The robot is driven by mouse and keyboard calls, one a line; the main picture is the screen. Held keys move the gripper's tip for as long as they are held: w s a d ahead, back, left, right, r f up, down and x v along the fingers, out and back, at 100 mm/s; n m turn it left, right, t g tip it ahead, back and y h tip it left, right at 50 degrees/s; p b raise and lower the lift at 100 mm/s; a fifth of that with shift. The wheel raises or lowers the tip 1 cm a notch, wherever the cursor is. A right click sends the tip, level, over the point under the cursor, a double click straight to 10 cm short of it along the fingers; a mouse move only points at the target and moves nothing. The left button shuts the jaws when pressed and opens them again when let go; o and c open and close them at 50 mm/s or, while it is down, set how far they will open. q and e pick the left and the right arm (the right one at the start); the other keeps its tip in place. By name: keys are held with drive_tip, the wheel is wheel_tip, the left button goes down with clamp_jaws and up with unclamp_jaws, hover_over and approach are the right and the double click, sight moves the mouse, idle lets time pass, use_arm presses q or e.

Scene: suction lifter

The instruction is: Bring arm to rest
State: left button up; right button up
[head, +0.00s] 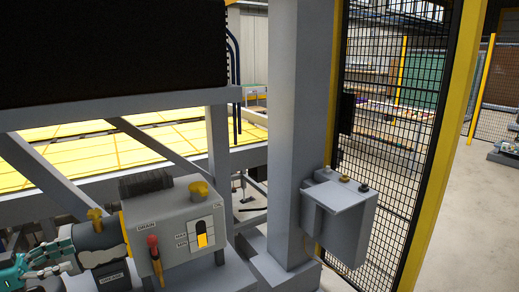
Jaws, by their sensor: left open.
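I cannot tell whether the fingers touch that end. No object shows between the fingers. My right gripper is not in view.
A grey column (296,120) stands right of the unit, with a grey control box (340,218) on its side. Behind is a lift frame with yellow lit panels (90,150). A black mesh fence (385,130) with a yellow post borders open floor (465,220) at right.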

use_arm(q)
drive_tip(key=w+d+f+n+t+y, duration=0.2)
drive_tip(key=w+d+f, duration=0.1)
drive_tip(key=d+f, duration=0.4)
drive_tip(key=w+d+f+n+t+y, duration=0.1)
drive_tip(key=w+d+f+t, duration=0.15)
drive_tip(key=d+f, duration=0.4)
drive_tip(key=s+d+f+n+y, duration=0.2)
drive_tip(key=d+f+y, duration=0.1)
drive_tip(key=d, duration=0.2)
drive_tip(key=s+d+f+n+y, duration=0.2)
drive_tip(key=d+n+y, duration=0.1)
drive_tip(key=d+y, duration=0.15)
drive_tip(key=s+d+f+n+g+y, duration=0.1)
drive_tip(key=s+f+g+y, duration=0.3)
drive_tip(key=s, duration=1.1)
drive_tip(key=s+d+f+n+g, duration=0.1)
drive_tip(key=s+g, duration=0.6)
drive_tip(key=s, duration=0.9)
wheel_tip(320, 180, down, 26)
drive_tip(key=f+g, duration=0.1)
drive_tip(key=s+a+f+g, duration=0.1)
drive_tip(key=s+a+f, duration=0.1)
drive_tip(key=s+f, duration=1.3)
drive_tip(key=shift+s+a+f+m, duration=0.3)
drive_tip(key=shift+s+a, duration=0.1)
drive_tip(key=shift+s, duration=0.8)
